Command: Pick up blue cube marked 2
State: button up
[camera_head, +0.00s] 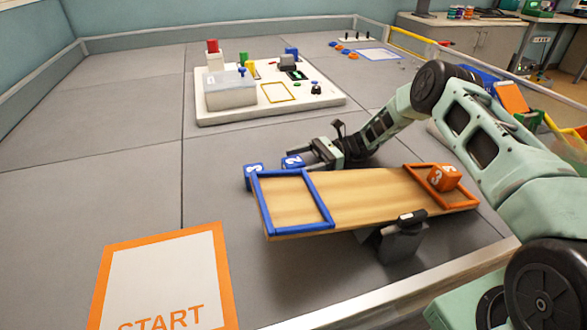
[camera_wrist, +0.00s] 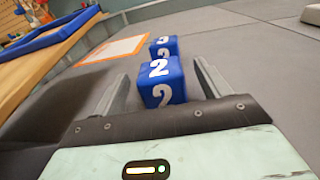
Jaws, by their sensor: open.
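The blue cube marked 2 (camera_wrist: 161,82) sits between the two open fingers of my gripper (camera_wrist: 158,85) in the wrist view, with white 2s on its faces. In the head view the cube (camera_head: 292,162) shows just behind the blue-framed end of the wooden board, at the fingertips of my gripper (camera_head: 299,158). The fingers are apart and I see a gap on each side of the cube. A second blue cube (camera_head: 254,170) stands just beyond it, to the left in the head view; it also shows behind the first in the wrist view (camera_wrist: 165,46).
The tilted wooden board (camera_head: 365,195) on a dark pivot lies in front of my gripper, its blue frame (camera_head: 262,208) close by. An orange cube marked 3 (camera_head: 444,178) sits at its right end. A white platform (camera_head: 215,115) with several objects stands behind.

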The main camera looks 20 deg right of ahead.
aim_at(284, 165)
jog(key=a, duration=0.4)
jog(key=shift+s+a, duration=0.25)
jog(key=c, duration=1)
jog(key=shift+c, duration=0.2)
